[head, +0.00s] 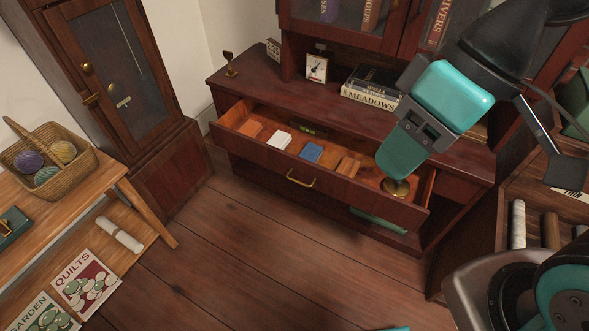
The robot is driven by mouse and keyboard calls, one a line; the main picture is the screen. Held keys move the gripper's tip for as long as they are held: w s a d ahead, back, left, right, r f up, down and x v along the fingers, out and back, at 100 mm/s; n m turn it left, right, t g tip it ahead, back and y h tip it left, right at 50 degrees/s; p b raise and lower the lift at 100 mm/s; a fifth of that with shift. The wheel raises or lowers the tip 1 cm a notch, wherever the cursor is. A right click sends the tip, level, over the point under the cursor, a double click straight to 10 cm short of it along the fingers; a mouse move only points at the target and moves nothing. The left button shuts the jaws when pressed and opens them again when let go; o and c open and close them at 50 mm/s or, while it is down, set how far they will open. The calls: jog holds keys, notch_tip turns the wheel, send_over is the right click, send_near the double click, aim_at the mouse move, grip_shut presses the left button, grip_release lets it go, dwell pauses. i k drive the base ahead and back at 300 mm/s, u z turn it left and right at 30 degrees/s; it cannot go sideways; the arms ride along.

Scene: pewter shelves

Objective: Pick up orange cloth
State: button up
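An orange folded cloth (250,128) lies at the left end of the open drawer (310,187) of the dark red-brown cabinet. A white folded item (279,139), a blue one (311,152) and a brownish-orange one (348,166) lie to its right in a row. My gripper (398,160), with teal fingers, is over the right end of the drawer, well to the right of the orange cloth. It is seen edge-on, so its opening is hidden. Nothing is visibly held. A round brass object (396,187) shows just below the fingertip.
A tall clock case (120,80) is to the left. A wooden table with a yarn basket (62,160) is at far left. The floor before the drawer is clear.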

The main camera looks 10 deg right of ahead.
aim_at(252, 128)
jog(key=z, duration=0.35)
jog(key=k, duration=0.3)
jog(key=u, duration=1.55)
jog(key=i, duration=1.35)
jog(key=z, duration=0.85)
jog(key=i, duration=0.7)
jog(key=z, duration=0.9)
